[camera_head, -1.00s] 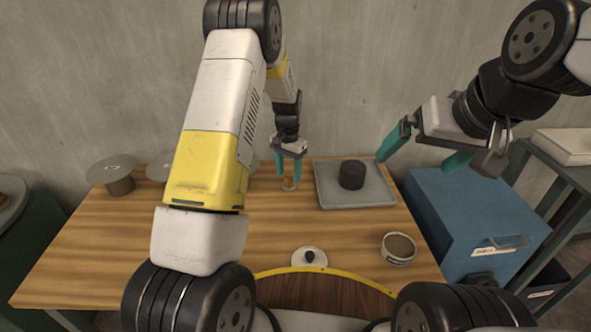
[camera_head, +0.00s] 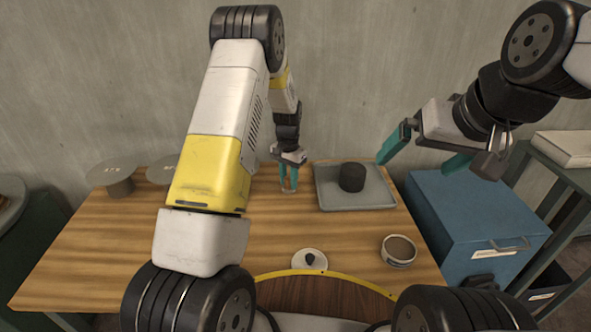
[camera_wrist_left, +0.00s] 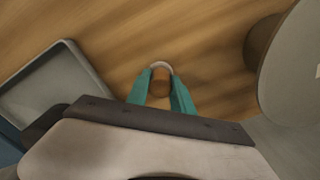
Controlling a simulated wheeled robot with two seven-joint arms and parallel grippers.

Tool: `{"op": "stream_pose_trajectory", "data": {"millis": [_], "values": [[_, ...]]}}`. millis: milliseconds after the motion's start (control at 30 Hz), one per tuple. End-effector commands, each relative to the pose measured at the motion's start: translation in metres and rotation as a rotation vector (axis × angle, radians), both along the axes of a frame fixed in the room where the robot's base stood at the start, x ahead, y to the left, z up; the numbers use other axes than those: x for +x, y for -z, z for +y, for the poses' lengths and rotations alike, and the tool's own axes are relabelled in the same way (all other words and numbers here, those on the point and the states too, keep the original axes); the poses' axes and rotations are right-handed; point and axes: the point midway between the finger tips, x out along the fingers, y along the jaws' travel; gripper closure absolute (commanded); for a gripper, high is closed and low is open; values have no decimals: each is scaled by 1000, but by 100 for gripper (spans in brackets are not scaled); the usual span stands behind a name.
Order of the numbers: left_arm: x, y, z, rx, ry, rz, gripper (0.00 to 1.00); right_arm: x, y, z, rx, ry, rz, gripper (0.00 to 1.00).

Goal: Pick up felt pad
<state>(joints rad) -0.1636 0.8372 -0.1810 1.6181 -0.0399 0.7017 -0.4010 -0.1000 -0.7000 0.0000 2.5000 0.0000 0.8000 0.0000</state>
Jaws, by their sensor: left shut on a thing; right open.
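My left gripper (camera_head: 288,180) points down over the back of the wooden table, left of the grey tray. It is shut on a small brown cylinder with a pale, round lower edge, which I take to be the felt pad (camera_wrist_left: 160,82). In the left wrist view the pad sits between the teal fingertips of the left gripper (camera_wrist_left: 161,92). I cannot tell whether the pad touches the table. My right gripper (camera_head: 425,152) is open and empty, high above the blue cabinet at the right.
The grey tray (camera_head: 378,200) holds a dark cylinder (camera_head: 352,177). A white disc with a dark knob (camera_head: 310,260) and a small tub (camera_head: 398,250) are near the front. Round-topped stands (camera_head: 112,172) are at the back left. The blue cabinet (camera_head: 475,225) stands right of the table.

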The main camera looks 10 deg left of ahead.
Motion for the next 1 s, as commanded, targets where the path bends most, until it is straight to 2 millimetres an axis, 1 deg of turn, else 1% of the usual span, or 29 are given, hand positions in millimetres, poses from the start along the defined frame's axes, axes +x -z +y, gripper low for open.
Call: {"op": "stream_pose_trajectory", "data": {"millis": [167, 333, 467, 700, 800, 900, 1000], "values": [[1, -11, 0, 0, 0, -3, 100, 0, 0, 0, 0, 0, 0, 0], [1, -37, 0, 0, 1, -4, 100, 0, 0, 0, 0, 0, 0, 0], [-27, -38, -1, 0, 1, 1, 100, 0, 0, 0, 0, 0, 0, 0], [-85, -43, -4, -1, 1, 0, 100, 0, 0, 0, 0, 0, 0, 0], [-107, -45, -5, -1, 1, 0, 100, 0, 0, 0, 0, 0, 0, 0], [-125, -47, -7, 0, 2, 0, 100, 0, 0, 0, 0, 0, 0, 0], [-139, -48, -7, 0, 1, -1, 100, 0, 0, 0, 0, 0, 0, 0]]}}
